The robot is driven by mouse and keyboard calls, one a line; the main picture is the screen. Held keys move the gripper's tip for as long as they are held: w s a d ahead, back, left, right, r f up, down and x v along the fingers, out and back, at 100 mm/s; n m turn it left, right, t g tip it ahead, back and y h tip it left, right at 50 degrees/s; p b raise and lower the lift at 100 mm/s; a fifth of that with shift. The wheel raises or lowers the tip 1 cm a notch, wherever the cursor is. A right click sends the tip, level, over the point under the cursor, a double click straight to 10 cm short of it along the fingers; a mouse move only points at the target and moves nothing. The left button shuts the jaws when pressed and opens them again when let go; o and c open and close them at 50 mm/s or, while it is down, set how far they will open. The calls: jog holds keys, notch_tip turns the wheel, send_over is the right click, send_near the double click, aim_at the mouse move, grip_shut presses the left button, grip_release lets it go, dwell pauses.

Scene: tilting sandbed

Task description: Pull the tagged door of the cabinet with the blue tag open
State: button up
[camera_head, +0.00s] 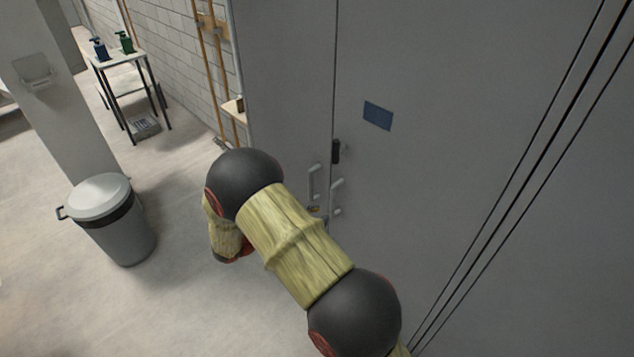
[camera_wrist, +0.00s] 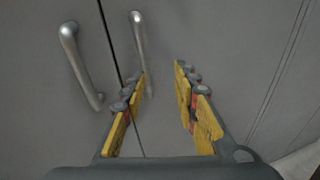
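The tall grey cabinet (camera_head: 285,60) has a blue tag (camera_head: 378,116) on its right door (camera_head: 450,130), which looks closed. Two metal bar handles flank the door seam. The tagged door's handle (camera_head: 337,190) is right of the seam and also shows in the wrist view (camera_wrist: 141,45). The other door's handle (camera_head: 314,182) is left of it, also in the wrist view (camera_wrist: 78,62). My gripper (camera_wrist: 157,73) is open, with yellow finger pads. The right handle appears ahead of the fingers, nearer the left one. In the head view my arm hides most of the gripper.
A dark lock piece (camera_head: 336,151) sits above the handles. A grey lidded bin (camera_head: 119,232) stands on the floor at left. A small table (camera_head: 122,60) with two pump bottles is farther back. Floor between bin and cabinet is clear.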

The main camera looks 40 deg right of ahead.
jog(key=shift+n+t+h, duration=0.5)
jog(key=shift+n+h, duration=0.1)
jog(key=shift+h, duration=0.2)
jog(key=d+r, duration=0.1)
jog(key=d, duration=0.1)
jog(key=d+r, duration=0.1)
jog(key=d, duration=0.2)
jog(key=w+d+r+b, duration=0.1)
jog(key=d, duration=0.2)
jog(key=shift+w+r, duration=0.1)
jog(key=shift+r, duration=0.3)
jog(key=shift+c, duration=0.2)
grip_shut()
